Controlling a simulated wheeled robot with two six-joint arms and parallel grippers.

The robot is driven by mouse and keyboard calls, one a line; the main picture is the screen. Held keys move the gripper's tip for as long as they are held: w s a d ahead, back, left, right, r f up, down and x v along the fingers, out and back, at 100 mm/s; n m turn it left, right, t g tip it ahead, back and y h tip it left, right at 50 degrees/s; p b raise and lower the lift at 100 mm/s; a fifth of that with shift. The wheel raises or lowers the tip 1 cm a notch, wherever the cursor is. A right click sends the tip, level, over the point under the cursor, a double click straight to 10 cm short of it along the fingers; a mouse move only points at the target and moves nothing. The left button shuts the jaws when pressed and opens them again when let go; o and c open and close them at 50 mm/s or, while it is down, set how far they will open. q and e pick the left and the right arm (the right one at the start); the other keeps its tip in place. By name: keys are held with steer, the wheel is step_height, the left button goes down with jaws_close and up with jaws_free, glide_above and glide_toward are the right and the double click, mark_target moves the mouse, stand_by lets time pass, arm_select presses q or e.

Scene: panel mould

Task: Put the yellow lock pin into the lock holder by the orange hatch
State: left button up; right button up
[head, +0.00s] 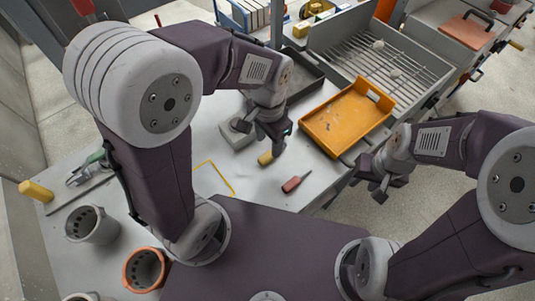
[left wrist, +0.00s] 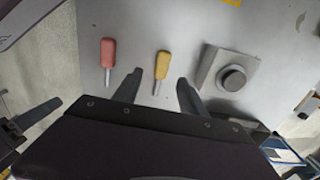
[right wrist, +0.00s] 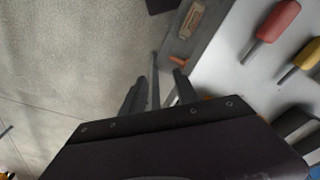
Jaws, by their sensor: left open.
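The yellow lock pin (head: 265,158), a yellow handle with a thin metal shank, lies on the grey table. It also shows in the left wrist view (left wrist: 162,62) and at the right edge of the right wrist view (right wrist: 309,55). My left gripper (head: 273,145) is open and empty just over the pin; in the left wrist view its fingers stand on either side of the shank. My right gripper (head: 378,190) is open and empty, off the table's right edge. An orange hatch (head: 466,29) with a dark handle is at the upper right. I cannot make out the lock holder.
A red-handled pin (head: 296,182) lies near the yellow one. A grey block with a dark knob (left wrist: 231,76) stands beside it. An orange tray (head: 347,116), a wire-grid bin (head: 380,62) and cups (head: 92,224) stand around. A yellow cylinder (head: 36,191) is far left.

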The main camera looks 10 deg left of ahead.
mark_target(269, 154)
arm_select(q)
steer(key=shift+w+f, duration=0.25)
steer(key=shift+f, duration=0.35)
steer(key=shift+w+f, duration=0.25)
steer(key=shift+f, duration=0.35)
steer(key=f, duration=0.2)
steer(key=f+b, duration=0.1)
steer(key=f, duration=0.1)
steer(key=shift+s+a, duration=0.1)
steer(key=shift+s, duration=0.25)
steer(key=shift+w+f, duration=0.2)
steer(key=shift+f, duration=0.1)
jaws_close()
